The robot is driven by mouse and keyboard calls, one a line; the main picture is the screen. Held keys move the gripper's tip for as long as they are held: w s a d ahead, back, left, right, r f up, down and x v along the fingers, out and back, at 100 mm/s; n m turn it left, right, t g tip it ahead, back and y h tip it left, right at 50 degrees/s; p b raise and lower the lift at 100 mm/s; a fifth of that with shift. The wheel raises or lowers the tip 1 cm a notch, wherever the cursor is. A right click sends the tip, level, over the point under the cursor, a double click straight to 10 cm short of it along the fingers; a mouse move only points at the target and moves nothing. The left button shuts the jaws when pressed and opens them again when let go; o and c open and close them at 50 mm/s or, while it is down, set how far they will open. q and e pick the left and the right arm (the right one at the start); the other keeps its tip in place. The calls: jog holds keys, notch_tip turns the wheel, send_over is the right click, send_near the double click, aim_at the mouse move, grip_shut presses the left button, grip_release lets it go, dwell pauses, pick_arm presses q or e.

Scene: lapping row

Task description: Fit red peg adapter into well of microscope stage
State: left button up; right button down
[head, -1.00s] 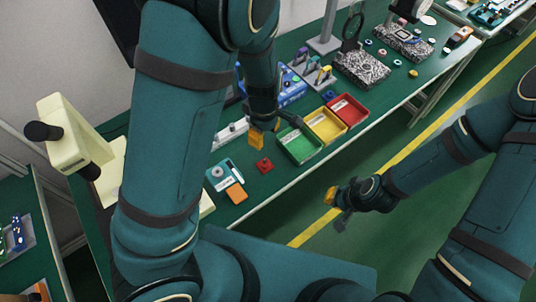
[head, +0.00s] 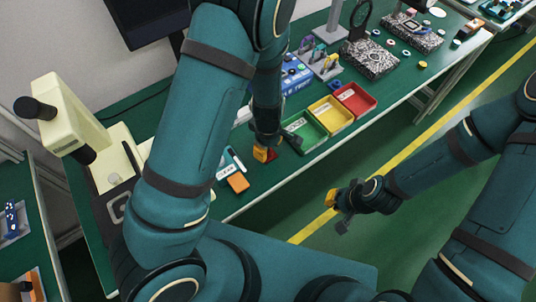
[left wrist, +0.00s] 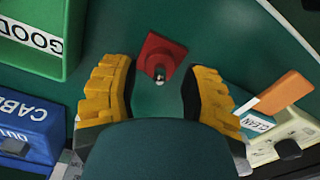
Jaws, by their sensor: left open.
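The red peg adapter (left wrist: 159,50), a square red base with a metal peg, lies on the green bench. In the left wrist view it sits just beyond and between the yellow fingertips of my open left gripper (left wrist: 158,88), with no contact visible. In the head view my left gripper (head: 263,154) is low over the bench and mostly hides the adapter (head: 272,155). The cream microscope (head: 64,118) stands at the left. A dark plate with a pale square outline (head: 118,206) is by its base, partly hidden by my left arm; I cannot make out the well. My right gripper (head: 336,209) hangs over the floor.
Green (head: 304,132), yellow (head: 331,115) and red (head: 356,99) trays stand right of my left gripper. An orange-and-white item (head: 237,182) lies near the bench's front edge. A blue box (left wrist: 24,128) shows in the left wrist view.

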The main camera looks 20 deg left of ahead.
pick_arm(q)
jog(key=shift+f, duration=0.4)
jog(key=shift+r, duration=0.1)
grip_shut()
jog(key=shift+r, duration=0.1)
notch_tip(320, 180, up, 9)
jog(key=p, duration=0.3)
jog(key=shift+r, duration=0.45)
